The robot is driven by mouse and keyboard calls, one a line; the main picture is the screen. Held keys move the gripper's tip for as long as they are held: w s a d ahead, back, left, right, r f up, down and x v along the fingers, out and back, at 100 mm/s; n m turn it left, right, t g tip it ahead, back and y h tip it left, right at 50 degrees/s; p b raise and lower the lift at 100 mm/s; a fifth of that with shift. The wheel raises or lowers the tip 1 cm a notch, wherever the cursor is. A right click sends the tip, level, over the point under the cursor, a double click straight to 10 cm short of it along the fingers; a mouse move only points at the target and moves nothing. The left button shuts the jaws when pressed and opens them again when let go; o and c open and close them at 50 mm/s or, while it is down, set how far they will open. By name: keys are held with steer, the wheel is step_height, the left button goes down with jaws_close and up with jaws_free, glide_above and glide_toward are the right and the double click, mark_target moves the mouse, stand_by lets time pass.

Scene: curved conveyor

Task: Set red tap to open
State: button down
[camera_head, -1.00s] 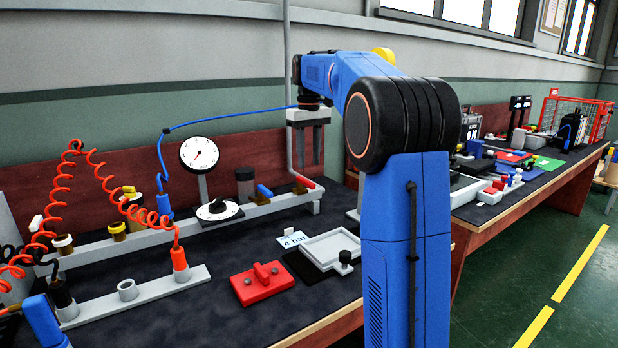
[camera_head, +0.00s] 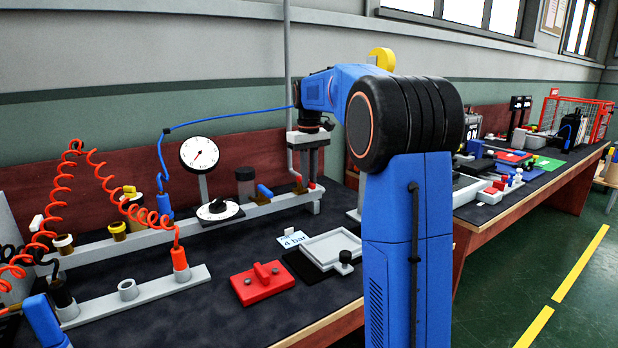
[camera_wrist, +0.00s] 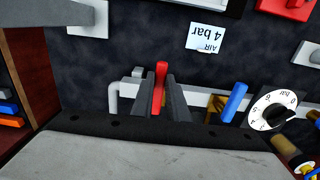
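The red tap (camera_head: 298,184) sits at the right end of the grey pipe rail at the back of the bench. Its red lever (camera_wrist: 160,75) lies crosswise to the rail, between my fingers in the wrist view. My gripper (camera_head: 313,172) points down over the tap, with one finger on each side of the lever. The fingers (camera_wrist: 163,98) stand apart and look open around it; any contact is hard to see. The tap's brass body is mostly hidden by the fingers.
A blue-levered tap (camera_head: 264,192) stands left of the red tap on the rail. A regulator dial (camera_head: 218,208) and a gauge (camera_head: 199,153) are further left. A "4 bar" card (camera_head: 292,239), a grey tray (camera_head: 331,247) and a red block (camera_head: 262,284) lie in front.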

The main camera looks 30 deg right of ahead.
steer(key=shift+a+m, duration=0.15)
steer(key=shift+m, duration=0.15)
steer(key=w+a+m, duration=0.1)
steer(key=m, duration=0.3)
steer(key=w+a+m, duration=0.1)
steer(key=a+m, duration=0.1)
steer(key=m, duration=0.3)
steer(key=w+a+m, duration=0.1)
steer(key=a+m, duration=0.1)
steer(key=m, duration=0.2)
steer(key=shift+w+m, duration=0.3)
steer(key=shift+w, duration=0.05)
steer(key=shift+w+a+m, duration=0.15)
steer(key=shift+w+m, duration=0.3)
steer(key=shift+m, duration=0.5)
steer(key=shift+w+a+m, duration=0.1)
steer(key=shift+w+m, duration=0.35)
steer(key=shift+m, duration=0.5)
steer(key=c, duration=1.7)
jaws_free()
